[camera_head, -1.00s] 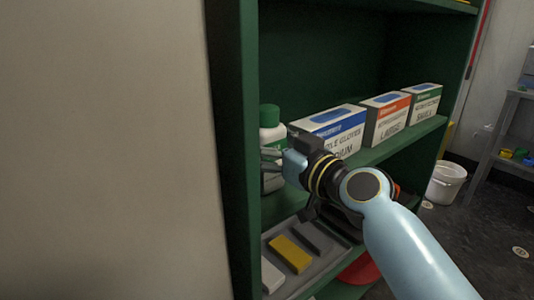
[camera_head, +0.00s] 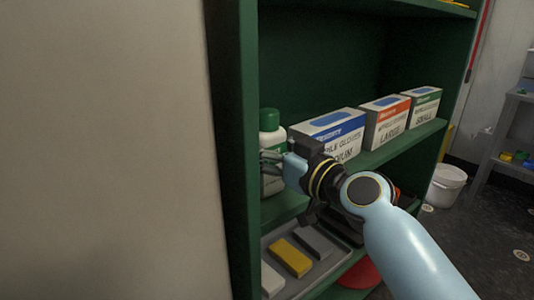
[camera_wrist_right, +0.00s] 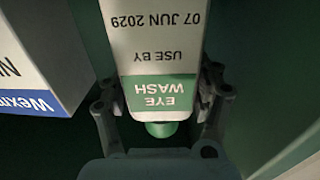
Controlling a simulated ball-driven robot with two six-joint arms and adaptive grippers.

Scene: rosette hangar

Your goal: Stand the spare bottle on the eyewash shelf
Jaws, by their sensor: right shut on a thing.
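The spare bottle (camera_head: 272,135) is white with a green cap and stands in the left end of a green shelf unit. In the right wrist view its label (camera_wrist_right: 162,60) reads "EYE WASH" and "USE BY 07 JUN 2029". My right gripper (camera_head: 274,160) is shut on the bottle, with a finger on each side of it in the right wrist view (camera_wrist_right: 160,100). The bottle looks upright on or just above the middle shelf board (camera_head: 287,206); I cannot tell whether its base touches. My left gripper is not in view.
Glove boxes marked medium (camera_head: 345,127), large (camera_head: 386,122) and small (camera_head: 423,106) stand right of the bottle. A grey tray (camera_head: 325,265) with several blocks lies below. The unit's green side (camera_head: 236,150) is close on the left. A white bucket (camera_head: 446,186) stands on the floor.

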